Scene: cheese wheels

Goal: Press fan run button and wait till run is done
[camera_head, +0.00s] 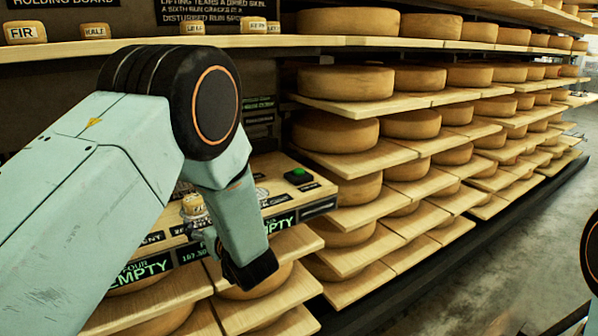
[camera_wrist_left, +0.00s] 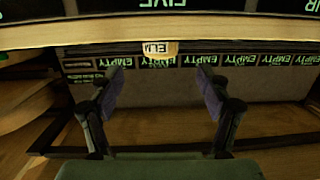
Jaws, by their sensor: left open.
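A green button (camera_head: 298,174) on a small black box sits at the right end of the wooden ledge in the head view, with a dark label beside it. I cannot read that label. My left gripper (camera_head: 250,272) hangs below and left of the button, in front of the cheese shelves and apart from the button. Its arm covers part of the ledge. In the left wrist view the gripper (camera_wrist_left: 160,82) has its two fingers wide apart with nothing between them.
Long racks of cheese wheels (camera_head: 345,82) on wooden boards fill the right side. Small labelled blocks stand on an upper shelf (camera_head: 270,41). Green "EMPTY" displays (camera_head: 281,223) line the ledge front. A block marked ELM (camera_wrist_left: 158,48) shows in the wrist view.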

